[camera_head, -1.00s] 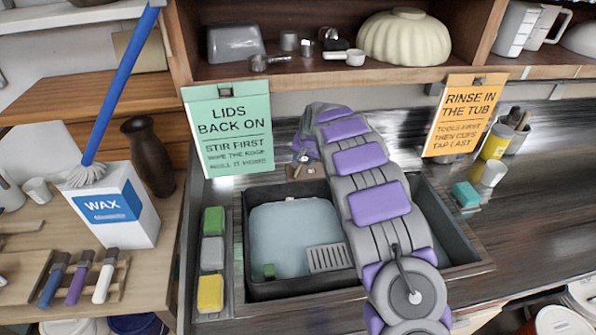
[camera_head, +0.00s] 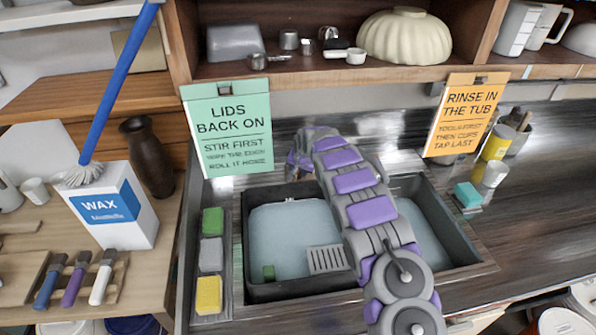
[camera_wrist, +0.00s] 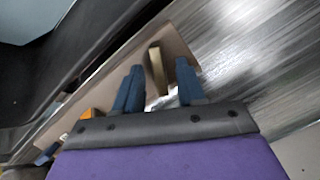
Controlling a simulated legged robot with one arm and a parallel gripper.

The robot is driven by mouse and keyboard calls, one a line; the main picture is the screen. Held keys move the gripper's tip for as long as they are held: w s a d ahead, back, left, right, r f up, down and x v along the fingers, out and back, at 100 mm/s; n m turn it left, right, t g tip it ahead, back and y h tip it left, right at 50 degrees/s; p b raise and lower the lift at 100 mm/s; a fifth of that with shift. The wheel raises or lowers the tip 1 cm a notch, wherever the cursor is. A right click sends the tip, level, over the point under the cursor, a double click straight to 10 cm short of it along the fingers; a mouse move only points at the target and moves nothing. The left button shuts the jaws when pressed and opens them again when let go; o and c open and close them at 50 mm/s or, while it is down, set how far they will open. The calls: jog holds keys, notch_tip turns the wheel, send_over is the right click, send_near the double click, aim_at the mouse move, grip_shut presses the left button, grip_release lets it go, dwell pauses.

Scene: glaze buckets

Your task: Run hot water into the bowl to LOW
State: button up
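My gripper (camera_wrist: 159,88) is open in the wrist view, its two blue fingers apart. A short brass-coloured piece (camera_wrist: 157,65), apparently part of the tap, stands between and just beyond the fingers; I cannot tell whether they touch it. In the head view my gripper (camera_head: 298,168) is at the back edge of the sink, largely hidden by my arm. The dark sink (camera_head: 250,293) has a pale blue interior (camera_head: 285,240) on the left and another pale area (camera_head: 418,235) on the right. No separate bowl, running water or LOW mark can be made out.
A green sign (camera_head: 228,130) and an orange sign (camera_head: 463,115) hang behind. A teal sponge (camera_head: 467,194) and cups are at right.

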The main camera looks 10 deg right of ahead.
jog(key=shift+c, duration=0.4)
grip_shut()
jog(key=shift+a, duration=0.1)
jog(key=m+p, duration=0.2)
jog(key=shift+m+y, duration=0.3)
jog(key=shift+m, duration=0.1)
jog(key=m+p, duration=0.2)
jog(key=m, duration=0.1)
jog(key=shift+s+t+p, duration=0.1)
jog(key=shift+t+p, duration=0.2)
jog(key=m+p, duration=0.1)
jog(key=m, duration=0.2)
jog(key=m+t+p, duration=0.1)
jog(key=m, duration=0.2)
jog(key=shift+s+d+f+y, duration=0.1)
jog(key=shift+d+f+y, duration=0.1)
jog(key=shift+y, duration=0.2)
jog(key=shift+m, duration=0.3)
